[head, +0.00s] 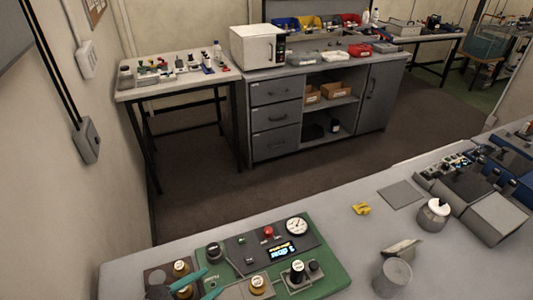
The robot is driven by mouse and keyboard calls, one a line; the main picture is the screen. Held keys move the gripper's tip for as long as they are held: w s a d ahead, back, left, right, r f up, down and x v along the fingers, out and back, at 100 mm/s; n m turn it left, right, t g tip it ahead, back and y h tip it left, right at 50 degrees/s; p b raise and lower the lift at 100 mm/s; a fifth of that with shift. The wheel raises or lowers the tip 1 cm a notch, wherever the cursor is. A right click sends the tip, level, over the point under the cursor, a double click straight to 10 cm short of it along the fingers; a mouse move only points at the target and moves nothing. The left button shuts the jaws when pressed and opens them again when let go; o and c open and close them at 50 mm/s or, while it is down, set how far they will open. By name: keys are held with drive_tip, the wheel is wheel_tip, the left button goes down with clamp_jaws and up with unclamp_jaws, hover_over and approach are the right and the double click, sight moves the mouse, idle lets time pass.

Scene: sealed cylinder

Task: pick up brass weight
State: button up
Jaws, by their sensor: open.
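Small brass-coloured cylinders with pale tops stand at the front left. One brass cylinder (181,267) is on a brown plate (154,276), and another brass cylinder (183,289) is just in front of it, partly covered by my gripper. A third brass cylinder (257,286) is on the green panel (333,272). I cannot tell which one is the brass weight. My gripper (208,278), with teal fingers, reaches in from the bottom left. It is open, close to the two left cylinders; contact cannot be told.
The panel carries a round gauge (296,226), a red button (268,231), a lit display and black knobs. To its right are a grey cup (392,277), a lidded pot (433,214) and a yellow item (361,209). The grey worktop between is clear.

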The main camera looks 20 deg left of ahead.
sight(180, 293)
drive_tip(key=s+a+f+n+y, duration=0.1)
drive_tip(key=s+a+f+n, duration=0.1)
drive_tip(key=s, duration=0.1)
drive_tip(key=s+a+f+n+y, duration=0.2)
drive_tip(key=s+n, duration=0.1)
drive_tip(key=s+a+f+n+t+y, duration=0.1)
drive_tip(key=s+a+f+n+y, duration=0.1)
drive_tip(key=a, duration=0.1)
drive_tip(key=shift+s+f+n, duration=0.15)
drive_tip(key=shift+s+n, duration=0.15)
drive_tip(key=shift+s, duration=0.1)
drive_tip(key=x, duration=0.7)
drive_tip(key=shift+w+d+r, duration=0.15)
drive_tip(key=shift+w+r, duration=0.1)
drive_tip(key=shift+r, duration=0.1)
clamp_jaws()
